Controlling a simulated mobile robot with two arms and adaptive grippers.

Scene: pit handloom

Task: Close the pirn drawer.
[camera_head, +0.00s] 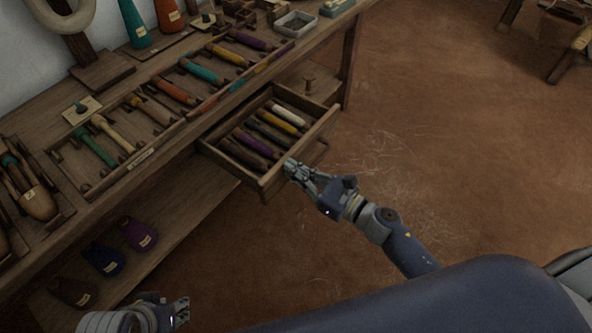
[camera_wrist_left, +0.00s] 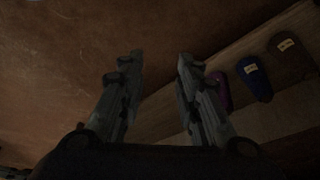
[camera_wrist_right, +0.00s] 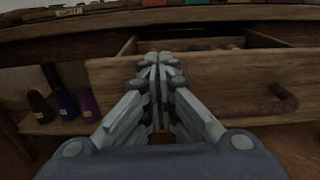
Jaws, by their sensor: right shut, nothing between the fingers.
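The pirn drawer (camera_head: 262,183) is pulled out from under the bench top in the head view, with several coloured pirns lying in it. In the right wrist view its wooden front (camera_wrist_right: 225,84) faces me, with a handle (camera_wrist_right: 284,98) at the right. My right gripper (camera_head: 291,168) is shut and empty at the drawer's front; its fingertips (camera_wrist_right: 160,62) overlap the front board's top edge in the right wrist view. I cannot tell whether they touch it. My left gripper (camera_head: 183,310) is low at the bottom left, and its fingers stand apart and empty in the left wrist view (camera_wrist_left: 160,70).
The bench top (camera_head: 75,190) carries racks of coloured pirns and a small grey tray (camera_head: 296,22). A lower shelf (camera_head: 190,205) holds dark, blue and purple cones (camera_head: 138,235). The brown floor to the right of the drawer is free.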

